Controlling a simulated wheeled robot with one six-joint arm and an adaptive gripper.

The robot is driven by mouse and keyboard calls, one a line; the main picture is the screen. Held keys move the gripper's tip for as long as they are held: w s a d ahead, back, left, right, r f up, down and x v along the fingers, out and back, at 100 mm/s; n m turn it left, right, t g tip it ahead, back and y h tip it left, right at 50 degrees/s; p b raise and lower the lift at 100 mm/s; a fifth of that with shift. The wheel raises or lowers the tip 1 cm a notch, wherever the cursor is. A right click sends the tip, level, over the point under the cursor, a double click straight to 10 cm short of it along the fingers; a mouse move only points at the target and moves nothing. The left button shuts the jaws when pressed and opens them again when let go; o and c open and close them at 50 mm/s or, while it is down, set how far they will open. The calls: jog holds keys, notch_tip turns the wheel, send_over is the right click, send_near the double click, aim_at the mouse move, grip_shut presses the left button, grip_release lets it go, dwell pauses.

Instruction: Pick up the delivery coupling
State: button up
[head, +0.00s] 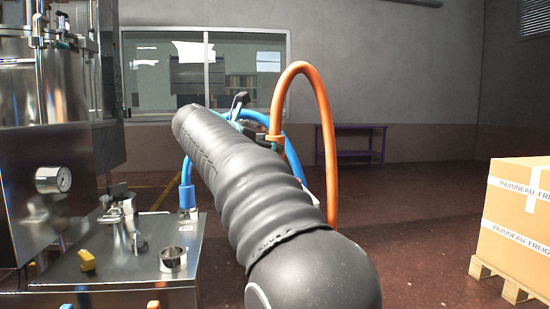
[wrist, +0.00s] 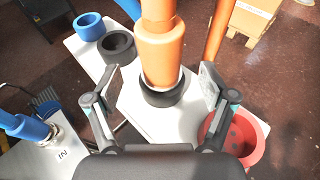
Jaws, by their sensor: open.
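A thick orange coupling (wrist: 162,55), which I take for the delivery coupling, stands in a black ring (wrist: 162,93) on a pale plate (wrist: 140,112) in the wrist view. My gripper (wrist: 158,80) is open, with one finger on each side of the coupling in the picture. Gaps show on both sides, and neither finger visibly touches it. I cannot tell exactly how deep the fingers reach. In the head view an orange hose (head: 300,68) arches up beyond my arm. The coupling is hidden there behind my arm, and my gripper shows only in part.
Beside the coupling are a blue ring (wrist: 88,25), a black ring (wrist: 118,46) and a red cup (wrist: 240,137). A blue hose (head: 187,185) joins the steel bench (head: 120,275) at left, by the tank. A boxed pallet (head: 520,215) stands right, with open floor between.

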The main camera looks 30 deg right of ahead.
jog(key=shift+x, duration=2.7)
jog(key=shift+r, duration=0.1)
grip_shut()
notch_tip(320, 180, up, 18)
jog(key=p, duration=0.8)
notch_tip(320, 180, down, 18)
jog(key=b, duration=0.8)
jog(key=shift+s+r, duration=0.1)
